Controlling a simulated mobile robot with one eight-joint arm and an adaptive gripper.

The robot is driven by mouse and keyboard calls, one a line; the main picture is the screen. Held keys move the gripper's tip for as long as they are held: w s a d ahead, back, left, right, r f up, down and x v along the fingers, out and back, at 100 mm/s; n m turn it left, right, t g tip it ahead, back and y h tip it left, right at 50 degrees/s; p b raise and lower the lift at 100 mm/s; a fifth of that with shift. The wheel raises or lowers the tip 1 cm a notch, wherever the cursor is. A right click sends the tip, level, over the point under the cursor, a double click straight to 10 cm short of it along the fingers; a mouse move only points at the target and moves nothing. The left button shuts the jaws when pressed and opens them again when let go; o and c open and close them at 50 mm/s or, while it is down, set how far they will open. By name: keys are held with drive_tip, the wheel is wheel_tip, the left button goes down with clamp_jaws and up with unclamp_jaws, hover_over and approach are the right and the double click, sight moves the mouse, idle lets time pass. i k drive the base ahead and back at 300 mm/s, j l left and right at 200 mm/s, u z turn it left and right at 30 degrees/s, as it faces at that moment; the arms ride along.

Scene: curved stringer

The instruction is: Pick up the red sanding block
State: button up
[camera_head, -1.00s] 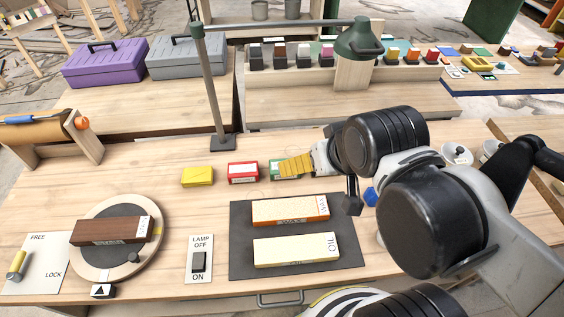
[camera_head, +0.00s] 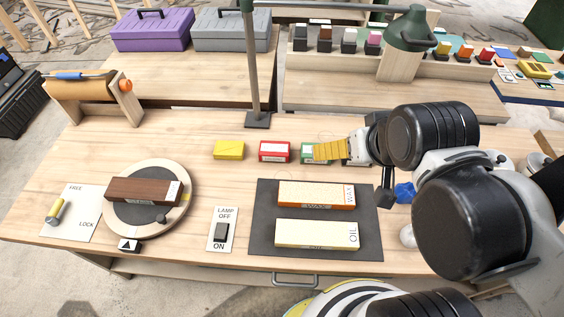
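The red sanding block (camera_head: 274,151) has a white label on its front. It lies on the wooden bench between a yellow block (camera_head: 229,150) and a green block (camera_head: 309,157). My gripper (camera_head: 322,151) reaches in from the right with its yellow ribbed finger pointing left. I see the finger side-on, so whether the gripper is open or shut does not show. Whether it touches the green block is unclear.
A lamp post (camera_head: 256,78) stands behind the blocks, its green shade (camera_head: 411,29) above right. In front lie a dark mat (camera_head: 263,216) with two long bars, a lamp switch plate (camera_head: 222,243) and a round turntable (camera_head: 128,222). Bare bench lies left of the yellow block.

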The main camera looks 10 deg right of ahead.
sight(270, 150)
drive_tip(key=j+z, duration=0.35)
drive_tip(key=j, duration=1.45)
